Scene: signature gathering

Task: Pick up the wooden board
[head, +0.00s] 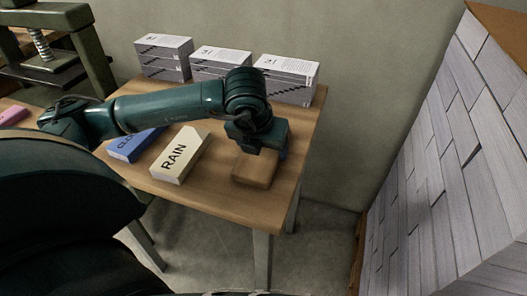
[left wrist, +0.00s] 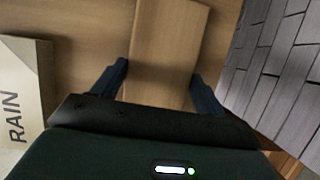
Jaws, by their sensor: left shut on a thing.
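The wooden board (head: 256,168) is a light brown block on the wooden table (head: 217,196), near its right front corner. My left gripper (head: 273,150) reaches down over the board from above and is shut on it. In the left wrist view the board (left wrist: 167,48) runs away between the two dark fingers of my left gripper (left wrist: 160,85), one on each side. The head view hides part of the board behind the gripper. My right gripper is in neither view.
A cream box marked RAIN (head: 181,154) lies left of the board, with a blue box (head: 134,146) beyond it. Several stacked grey-white packs (head: 222,62) line the table's back. A green press (head: 62,45) stands at upper left. Grey boards (head: 450,160) rise at right.

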